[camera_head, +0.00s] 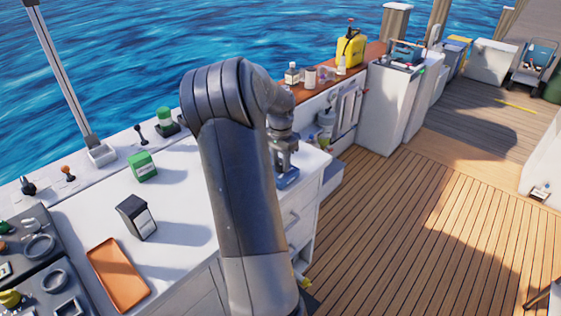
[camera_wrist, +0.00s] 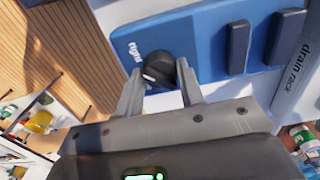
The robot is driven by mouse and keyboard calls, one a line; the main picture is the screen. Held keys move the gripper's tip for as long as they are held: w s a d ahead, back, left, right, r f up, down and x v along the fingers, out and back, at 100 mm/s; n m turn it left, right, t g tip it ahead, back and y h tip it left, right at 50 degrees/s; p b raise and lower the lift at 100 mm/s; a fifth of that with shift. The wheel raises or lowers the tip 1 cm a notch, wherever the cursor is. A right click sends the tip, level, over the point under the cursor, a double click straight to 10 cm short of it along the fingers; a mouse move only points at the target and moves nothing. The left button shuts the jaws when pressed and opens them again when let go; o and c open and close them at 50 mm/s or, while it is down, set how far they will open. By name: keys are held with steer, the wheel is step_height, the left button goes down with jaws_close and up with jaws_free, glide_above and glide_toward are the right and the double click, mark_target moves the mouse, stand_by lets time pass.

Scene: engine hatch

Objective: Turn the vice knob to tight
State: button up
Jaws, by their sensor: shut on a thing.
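The round black vice knob (camera_wrist: 159,68) sits on a blue panel (camera_wrist: 200,35) in the wrist view, with a small white label beside it that seems to read "tight". My gripper (camera_wrist: 160,80) is shut on the knob, one finger on each side of it. Part of the knob is hidden between the fingers, and its exact pointer position is hard to tell. In the head view my gripper (camera_head: 285,163) is at the right end of the white counter, over the blue vice base (camera_head: 287,180). The knob itself is hidden there by my arm.
An orange tray (camera_head: 117,275), a dark box (camera_head: 136,217) and a green box (camera_head: 142,166) stand on the white counter (camera_head: 185,195). Dark raised blocks (camera_wrist: 238,47) and a "drain rack" strip (camera_wrist: 298,70) lie right of the knob. The wooden deck is open.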

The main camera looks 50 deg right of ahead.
mark_target(280, 161)
steer(key=o, duration=1)
steer(key=shift+r, duration=0.1)
step_height(280, 161, up, 11)
steer(key=shift+f, duration=0.2)
